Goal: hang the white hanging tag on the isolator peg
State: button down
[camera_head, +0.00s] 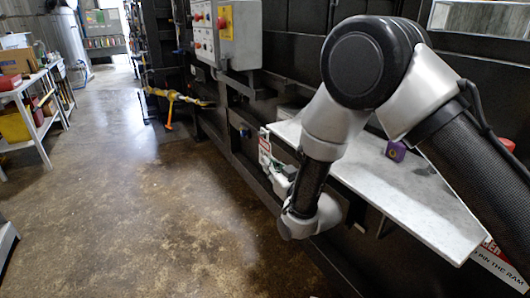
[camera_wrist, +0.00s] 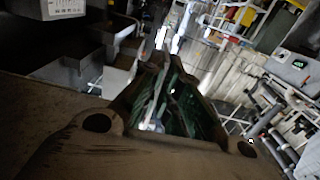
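The white hanging tag (camera_head: 265,150) has red marks and stands upright at the end of my gripper (camera_head: 279,172), left of my wrist in the head view. My wrist partly hides the gripper there. In the wrist view, the dark green fingers of my gripper (camera_wrist: 164,66) come close together, and a narrow pale strip beyond their tips looks like the tag edge-on. The grip itself is dark and small. A yellow plate with a red switch, which looks like the isolator (camera_head: 222,21), is on the grey control box at the back. I cannot make out its peg.
A pale shelf (camera_head: 430,210) juts out right of my wrist, with a purple block like a padlock (camera_head: 396,151) on it. The grey control box (camera_head: 246,40) and a yellow handle (camera_head: 172,98) stick out from the dark machine.

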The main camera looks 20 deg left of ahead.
jog(key=shift+r, duration=0.55)
jog(key=shift+s+a, duration=0.1)
dwell(0.5)
jog(key=s+a, duration=0.4)
jog(key=s, duration=0.1)
jog(key=shift+a, duration=0.2)
dwell(1.0)
jog(key=shift+s, duration=0.1)
dwell(0.3)
